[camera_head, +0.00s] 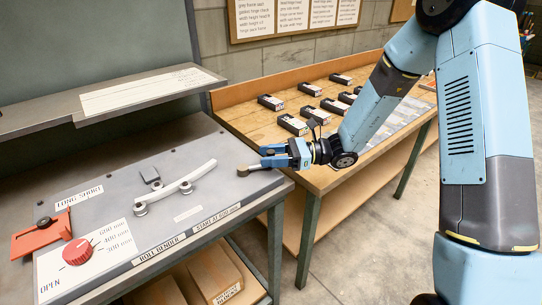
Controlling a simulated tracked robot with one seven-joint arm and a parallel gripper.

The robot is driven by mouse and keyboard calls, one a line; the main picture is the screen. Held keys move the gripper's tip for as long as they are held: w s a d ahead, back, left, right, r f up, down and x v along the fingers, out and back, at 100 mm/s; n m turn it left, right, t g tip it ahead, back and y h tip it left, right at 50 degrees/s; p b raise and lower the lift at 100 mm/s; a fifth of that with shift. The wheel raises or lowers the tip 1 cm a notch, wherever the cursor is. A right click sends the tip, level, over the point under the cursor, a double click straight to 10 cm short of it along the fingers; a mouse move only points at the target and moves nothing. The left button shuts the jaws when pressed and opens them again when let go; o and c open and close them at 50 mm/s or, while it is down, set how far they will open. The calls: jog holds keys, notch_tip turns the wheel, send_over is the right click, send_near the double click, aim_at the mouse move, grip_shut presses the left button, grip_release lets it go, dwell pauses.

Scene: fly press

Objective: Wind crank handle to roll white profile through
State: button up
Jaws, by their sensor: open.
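The white profile (192,176) is a slim, slightly curved strip lying across small rollers on the grey roll bender top (110,190). One roller (140,208) is at its near left end and another (186,187) is along its front side. A dark knob on a short grey bar, which looks like the crank handle (243,171), is at the right end of the bender top. My gripper (263,156) is open just right of and above this knob, its fingers pointing left. I cannot tell whether a finger touches the handle.
A red dial (77,251) and an orange-red block (40,236) are at the bender's left. A grey shelf (40,118) overhangs the back. Several black-and-white boxes (292,124) stand on the wooden table (250,121) behind my arm. Floor shows between the legs.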

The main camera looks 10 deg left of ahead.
grip_shut()
dwell(0.5)
